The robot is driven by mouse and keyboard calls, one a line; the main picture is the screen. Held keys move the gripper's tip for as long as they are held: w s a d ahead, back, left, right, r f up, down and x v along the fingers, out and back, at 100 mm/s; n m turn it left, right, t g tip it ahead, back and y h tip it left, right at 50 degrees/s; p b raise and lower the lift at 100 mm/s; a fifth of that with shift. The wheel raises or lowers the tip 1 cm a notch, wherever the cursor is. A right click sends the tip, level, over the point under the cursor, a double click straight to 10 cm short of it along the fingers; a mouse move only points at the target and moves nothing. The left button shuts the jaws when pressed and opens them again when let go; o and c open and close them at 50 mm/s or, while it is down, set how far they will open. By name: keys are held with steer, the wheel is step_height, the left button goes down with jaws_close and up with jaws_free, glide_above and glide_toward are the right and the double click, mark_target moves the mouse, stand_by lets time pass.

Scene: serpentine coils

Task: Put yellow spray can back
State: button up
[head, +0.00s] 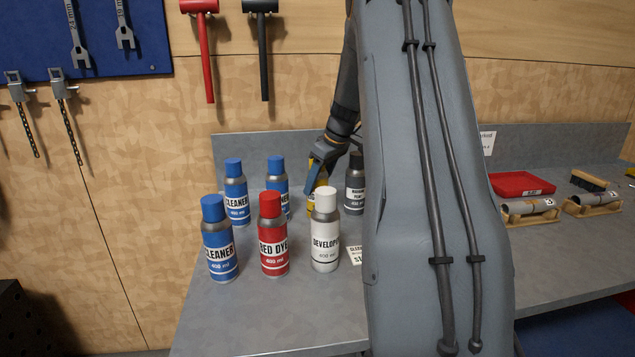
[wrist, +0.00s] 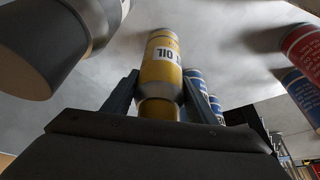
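The yellow spray can (head: 311,206) is at the back of the group of cans on the grey bench. In the head view it is mostly hidden by my gripper (head: 317,180) and the white can. In the wrist view the yellow can (wrist: 160,62) is centred, with part of an "OIL" label showing. My gripper's fingers (wrist: 160,88) lie on either side of it, and their tips appear to touch it. I cannot tell whether its base rests on the bench.
Blue cans (head: 220,240), a red can (head: 272,235) and a white developer can (head: 325,230) stand close in front and left. A dark grey can (head: 354,185) is just right. A small label card (head: 354,255) lies nearby. The red tray (head: 522,184) is far right.

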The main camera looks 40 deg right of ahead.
steer(key=o, duration=0.4)
steer(key=shift+c, duration=0.2)
steer(key=shift+r, duration=0.1)
steer(key=b+v, duration=0.2)
steer(key=v, duration=1)
steer(key=shift+b, duration=0.3)
steer(key=shift+d, duration=0.1)
